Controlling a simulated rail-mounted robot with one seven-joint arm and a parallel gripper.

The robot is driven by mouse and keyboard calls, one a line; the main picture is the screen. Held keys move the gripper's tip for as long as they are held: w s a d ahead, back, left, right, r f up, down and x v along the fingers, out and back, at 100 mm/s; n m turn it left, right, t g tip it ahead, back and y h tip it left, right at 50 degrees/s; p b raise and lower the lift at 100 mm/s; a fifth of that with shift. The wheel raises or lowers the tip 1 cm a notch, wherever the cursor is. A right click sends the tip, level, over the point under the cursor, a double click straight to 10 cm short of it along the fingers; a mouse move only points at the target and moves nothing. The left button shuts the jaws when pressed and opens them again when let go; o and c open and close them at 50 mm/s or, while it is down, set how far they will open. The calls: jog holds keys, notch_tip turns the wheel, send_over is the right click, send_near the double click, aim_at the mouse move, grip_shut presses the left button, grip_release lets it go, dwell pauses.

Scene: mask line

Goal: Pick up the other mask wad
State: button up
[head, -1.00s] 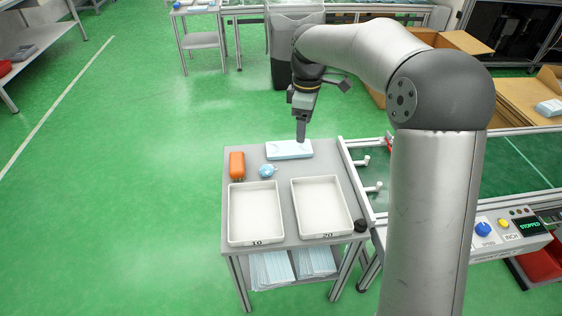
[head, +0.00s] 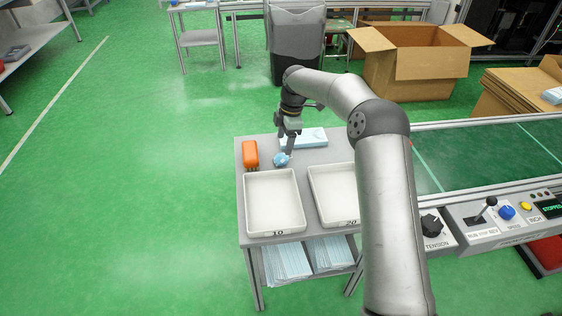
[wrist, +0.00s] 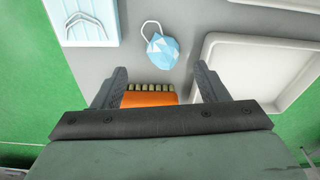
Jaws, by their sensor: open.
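A crumpled light-blue mask wad (head: 281,160) lies on the grey table, between the orange block and the stack of flat masks. In the wrist view the wad (wrist: 162,52) has a white ear loop and lies ahead of the fingertips, about midway between them. My gripper (head: 290,152) points down just above the wad, and its fingers partly overlap it in the head view. In the wrist view my gripper (wrist: 160,78) is open with nothing between its fingers at the wad. I cannot tell its exact height above the wad.
An orange object with bristles (head: 250,154) stands left of the wad and shows below it in the wrist view (wrist: 150,97). A flat blue mask stack (head: 305,139) lies behind. White trays marked 10 (head: 274,233) and 20 (head: 350,222) sit in front. A conveyor (head: 480,155) runs to the right.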

aim_at(283, 155)
jog(key=f, duration=0.4)
jog(key=f+b, duration=0.1)
jog(key=f, duration=0.1)
jog(key=shift+s+a+f, duration=0.3)
jog(key=shift+s+a, duration=0.1)
jog(key=c, duration=1.1)
